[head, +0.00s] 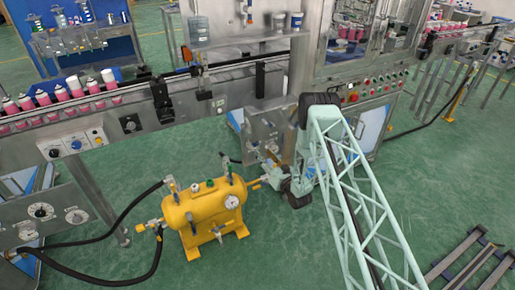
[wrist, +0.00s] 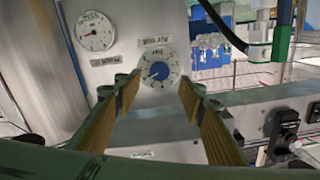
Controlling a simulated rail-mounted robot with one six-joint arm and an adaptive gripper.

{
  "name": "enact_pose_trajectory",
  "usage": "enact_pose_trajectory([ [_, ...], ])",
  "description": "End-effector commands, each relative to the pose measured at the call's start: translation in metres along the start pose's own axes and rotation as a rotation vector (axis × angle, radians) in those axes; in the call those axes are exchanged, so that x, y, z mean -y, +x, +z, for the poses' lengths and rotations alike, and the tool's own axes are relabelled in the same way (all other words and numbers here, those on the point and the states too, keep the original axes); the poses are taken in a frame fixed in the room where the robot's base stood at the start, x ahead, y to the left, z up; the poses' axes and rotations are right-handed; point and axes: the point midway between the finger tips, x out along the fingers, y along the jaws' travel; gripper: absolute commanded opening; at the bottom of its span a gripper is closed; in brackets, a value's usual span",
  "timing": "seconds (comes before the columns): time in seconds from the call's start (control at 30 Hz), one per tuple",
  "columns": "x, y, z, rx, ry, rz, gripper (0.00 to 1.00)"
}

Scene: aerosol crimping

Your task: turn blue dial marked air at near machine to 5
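In the wrist view a round white dial with a blue centre knob (wrist: 158,72) sits on a grey metal panel (wrist: 130,60), under an upside-down label that seems to read "Air" and another word. The dial's numbers are too small to read. My gripper (wrist: 160,92) is open, with its tan-padded fingers to the left and right of the dial and nothing between them. Whether a finger touches it I cannot tell. In the head view my gripper (head: 272,178) is low beside the machine's panel (head: 262,128); the blue dial cannot be made out there.
A round gauge (wrist: 93,32) is left of the dial in the wrist view. In the head view a yellow tank (head: 205,208) with black hoses stands close to my gripper. Green floor (head: 300,255) is open in front.

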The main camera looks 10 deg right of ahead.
Motion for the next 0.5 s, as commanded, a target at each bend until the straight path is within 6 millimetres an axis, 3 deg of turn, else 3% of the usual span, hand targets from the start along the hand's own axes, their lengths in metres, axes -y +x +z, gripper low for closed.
enact_pose_trajectory([
  [0.5, -0.001, 0.064, 0.001, -0.002, 0.0, 0.0, 0.37],
])
